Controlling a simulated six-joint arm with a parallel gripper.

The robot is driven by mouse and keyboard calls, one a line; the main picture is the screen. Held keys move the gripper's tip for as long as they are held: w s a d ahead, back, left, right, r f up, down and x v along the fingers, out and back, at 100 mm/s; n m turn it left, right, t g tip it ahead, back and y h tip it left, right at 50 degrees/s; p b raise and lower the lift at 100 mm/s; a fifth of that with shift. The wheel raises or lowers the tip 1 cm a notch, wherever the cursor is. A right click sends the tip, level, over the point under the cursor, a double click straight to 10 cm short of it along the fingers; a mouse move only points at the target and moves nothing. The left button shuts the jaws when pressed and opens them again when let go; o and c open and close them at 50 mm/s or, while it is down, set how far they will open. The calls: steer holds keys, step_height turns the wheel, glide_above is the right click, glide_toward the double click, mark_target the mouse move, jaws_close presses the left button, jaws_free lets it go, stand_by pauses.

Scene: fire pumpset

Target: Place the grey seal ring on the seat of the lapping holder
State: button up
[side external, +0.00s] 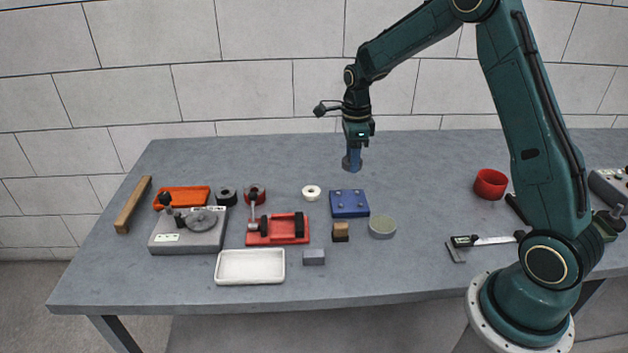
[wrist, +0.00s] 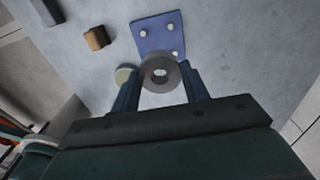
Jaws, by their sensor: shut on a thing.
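My gripper (side external: 352,165) is shut on the grey seal ring and holds it in the air, behind the blue plate in the side view. In the side view the ring is hard to make out at the fingertips. No part is clearly marked as the lapping holder. A grey unit with a round disc (side external: 203,222) and a black knob stands at the left, well away from my gripper. A red fixture (side external: 262,238) with a lever stands beside it.
The blue plate (side external: 349,204) with pegs lies near my gripper. A white ring (side external: 312,187), dark ring (side external: 227,191), orange tray (side external: 190,190), white tray (side external: 250,266), wooden-topped block (side external: 340,228) and round pale disc (side external: 382,228) are around.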

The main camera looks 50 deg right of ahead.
mark_target(349, 200)
steer(key=shift+f, duration=5.4)
steer(key=shift+f, duration=0.15)
steer(key=o, duration=1)
step_height(349, 200, up, 12)
steer(key=shift+f, duration=0.25)
steer(key=shift+r, duration=0.45)
